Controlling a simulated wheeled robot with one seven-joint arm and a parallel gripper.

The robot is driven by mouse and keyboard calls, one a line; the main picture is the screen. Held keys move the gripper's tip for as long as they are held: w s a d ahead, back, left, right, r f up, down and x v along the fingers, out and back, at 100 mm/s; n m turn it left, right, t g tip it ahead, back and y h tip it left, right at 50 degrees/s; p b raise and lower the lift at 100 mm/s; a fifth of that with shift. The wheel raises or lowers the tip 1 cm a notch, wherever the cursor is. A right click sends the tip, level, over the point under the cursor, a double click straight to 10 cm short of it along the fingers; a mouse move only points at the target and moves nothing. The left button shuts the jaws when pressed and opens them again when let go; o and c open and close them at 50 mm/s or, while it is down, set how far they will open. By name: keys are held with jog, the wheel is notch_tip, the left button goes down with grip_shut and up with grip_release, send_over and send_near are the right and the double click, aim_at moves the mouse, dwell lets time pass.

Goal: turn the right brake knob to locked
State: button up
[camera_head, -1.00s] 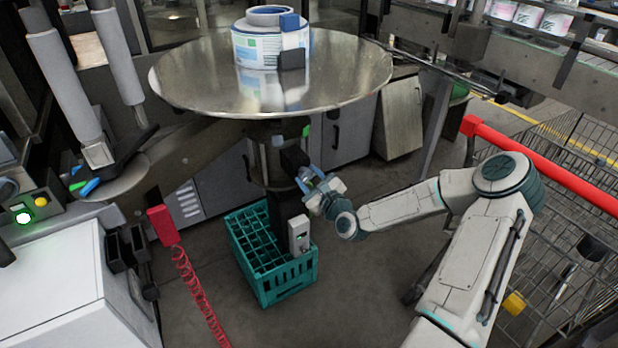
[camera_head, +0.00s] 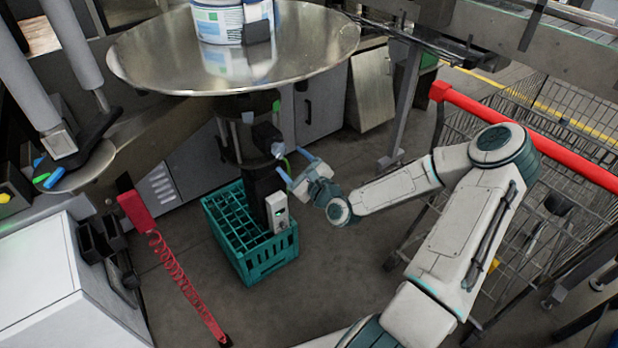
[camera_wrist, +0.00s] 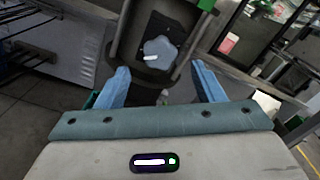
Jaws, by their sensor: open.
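A pale blue-grey lobed knob (camera_wrist: 160,52) with a white mark pointing left sits on a dark square plate (camera_wrist: 157,28) in the wrist view. In the head view, the knob (camera_head: 278,150) is small, on a dark block on the column under the round steel table. No other brake knob can be made out. My gripper (camera_head: 292,164) is open and empty. Its blue fingers point at the knob, apart from it; in the wrist view my gripper (camera_wrist: 161,76) has one finger on each side, with the knob between and beyond the tips.
A teal crate (camera_head: 265,262) with a small grey box (camera_head: 277,213) stands below left of my gripper. A red-handled cart (camera_head: 520,135) is at right. Floor between is clear.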

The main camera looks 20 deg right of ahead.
jog(key=v, duration=0.8)
jog(key=shift+s, duration=0.2)
jog(key=shift+r, duration=0.1)
jog(key=s+a+f+n+g+p, duration=0.2)
jog(key=s+a+f+n+g, duration=0.1)
jog(key=f+n+g, duration=0.5)
jog(key=s+d+r+n+g+h+p, duration=0.1)
jog(key=s+r+n+g+h+p, duration=0.2)
jog(key=r+n, duration=0.5)
jog(key=s+d+r+n+g+h+p, duration=0.15)
jog(key=s+r+n+h, duration=0.35)
jog(key=r, duration=0.5)
jog(key=s+a+r+n+g+y, duration=0.2)
jog(key=s+a+r+n, duration=0.3)
jog(key=s+r, duration=0.5)
jog(key=shift+s+a+r+p, duration=0.3)
jog(key=shift+r+p, duration=0.1)
jog(key=shift+r, duration=0.1)
